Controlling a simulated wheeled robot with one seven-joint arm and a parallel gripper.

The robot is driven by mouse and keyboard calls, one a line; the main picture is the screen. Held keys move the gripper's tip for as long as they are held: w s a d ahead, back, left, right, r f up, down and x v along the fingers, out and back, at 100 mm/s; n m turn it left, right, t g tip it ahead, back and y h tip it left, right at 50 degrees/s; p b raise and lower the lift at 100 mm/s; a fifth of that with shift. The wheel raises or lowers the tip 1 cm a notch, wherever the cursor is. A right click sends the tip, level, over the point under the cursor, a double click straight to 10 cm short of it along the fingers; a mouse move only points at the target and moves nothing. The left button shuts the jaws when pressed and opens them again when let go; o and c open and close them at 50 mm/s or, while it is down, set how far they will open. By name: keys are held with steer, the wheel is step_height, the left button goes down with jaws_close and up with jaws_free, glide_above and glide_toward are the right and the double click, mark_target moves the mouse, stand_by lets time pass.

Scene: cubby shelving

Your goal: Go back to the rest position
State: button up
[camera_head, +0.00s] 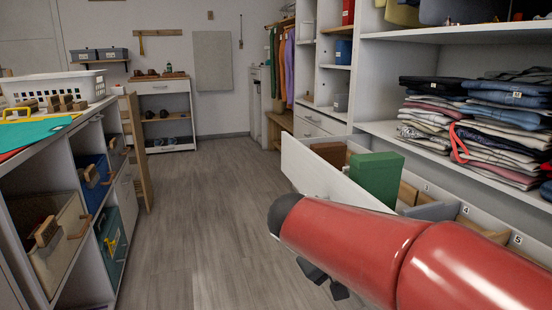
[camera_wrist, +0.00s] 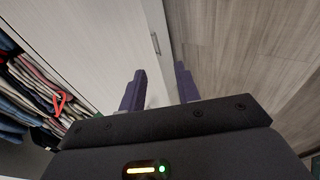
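My gripper (camera_wrist: 160,84) shows in the wrist view with its two purple-grey fingers apart and nothing between them. It points at a pale cabinet front and the wood floor. In the head view, my red arm crosses the lower right, and dark parts of my gripper (camera_head: 322,280) show below it, partly hidden. An open white drawer (camera_head: 325,172) sticks out of the shelving on the right, just behind my arm. A green box (camera_head: 377,179) stands in it.
Folded clothes (camera_head: 500,125) are stacked on the right shelf; they also show in the wrist view (camera_wrist: 45,95). On the left, a counter bears a white basket (camera_head: 55,87), with cubby bins (camera_head: 60,245) below. The floor aisle (camera_head: 200,210) between is clear.

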steer(key=s+d+r+m+t+y+p, duration=0.1)
steer(key=s+m+y+p, duration=0.3)
steer(key=s, duration=1.2)
steer(key=r+y+p, duration=0.1)
steer(key=y, duration=0.1)
steer(key=shift+s+d+y, duration=0.2)
steer(key=shift+d+y, duration=0.1)
steer(key=shift+y, duration=0.1)
